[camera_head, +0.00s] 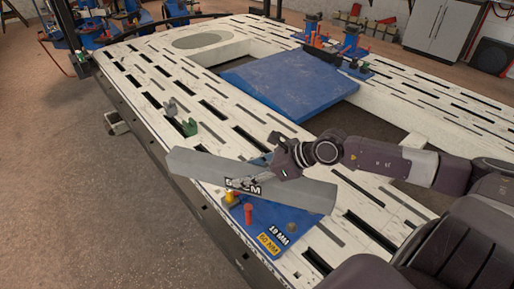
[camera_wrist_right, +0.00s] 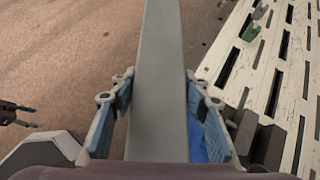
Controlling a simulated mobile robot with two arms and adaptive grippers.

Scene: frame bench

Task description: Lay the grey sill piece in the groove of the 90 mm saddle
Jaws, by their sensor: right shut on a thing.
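The grey sill piece (camera_head: 205,170) is a long bar lying across the head view above the bench's near left part. My right gripper (camera_head: 285,157) is shut on it, right of its middle. In the right wrist view the bar (camera_wrist_right: 160,90) runs straight away between my two blue-padded fingers (camera_wrist_right: 160,118). Under it is a blue board (camera_head: 290,218) with yellow and white size labels; contact cannot be told. I cannot make out the 90 mm saddle; the bar hides part of the board. What looks like my left gripper (camera_wrist_right: 20,115) shows at the wrist view's left edge, prongs apart.
A red peg (camera_head: 249,213) and a small yellow part (camera_head: 231,198) stand on the board beside the bar. A grey block (camera_head: 170,106) and a green block (camera_head: 190,127) stand farther along the slotted white bench (camera_head: 130,70). A large blue plate (camera_head: 285,82) lies behind.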

